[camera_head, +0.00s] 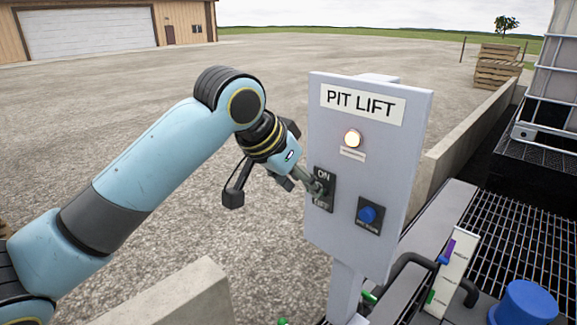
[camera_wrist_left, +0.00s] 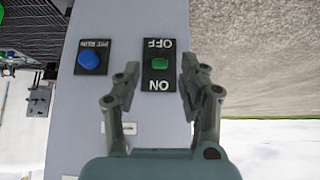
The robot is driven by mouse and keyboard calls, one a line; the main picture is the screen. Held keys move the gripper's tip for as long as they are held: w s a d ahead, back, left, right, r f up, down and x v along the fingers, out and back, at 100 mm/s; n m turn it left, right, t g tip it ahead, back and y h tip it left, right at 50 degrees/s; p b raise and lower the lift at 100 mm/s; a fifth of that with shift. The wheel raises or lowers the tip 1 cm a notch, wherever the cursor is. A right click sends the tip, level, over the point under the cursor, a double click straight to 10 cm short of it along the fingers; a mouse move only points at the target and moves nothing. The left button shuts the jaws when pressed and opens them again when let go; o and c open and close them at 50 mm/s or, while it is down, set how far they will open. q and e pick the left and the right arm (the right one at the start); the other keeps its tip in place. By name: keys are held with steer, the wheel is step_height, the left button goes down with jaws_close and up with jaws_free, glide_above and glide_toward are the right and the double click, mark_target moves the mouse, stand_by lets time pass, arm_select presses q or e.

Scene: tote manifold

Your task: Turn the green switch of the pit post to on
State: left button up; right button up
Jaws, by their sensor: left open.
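The pit post is a pale grey panel (camera_head: 385,190) labelled PIT LIFT. Its switch plate (camera_head: 322,203) is black, with ON at the top and OFF at the bottom. The green switch (camera_wrist_left: 159,63) shows in the left wrist view, which sees the panel upside down; I cannot tell which way it is set. In the head view my gripper covers it. My left gripper (camera_head: 310,184) is at the plate; in the left wrist view (camera_wrist_left: 160,74) its open fingers stand either side of the switch, with a gap on each side. My right gripper is not in view.
A lit lamp (camera_head: 352,138) sits above the switch, and a blue button (camera_head: 367,214) to its right, also in the left wrist view (camera_wrist_left: 89,60). A low concrete wall (camera_head: 180,297) stands in front. Grating (camera_head: 515,235) and a blue cap (camera_head: 527,300) lie right. Open gravel lies left.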

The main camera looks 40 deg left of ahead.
arm_select(q)
steer(key=v, duration=0.7)
steer(key=shift+s+r, duration=0.15)
steer(key=shift+s, duration=0.05)
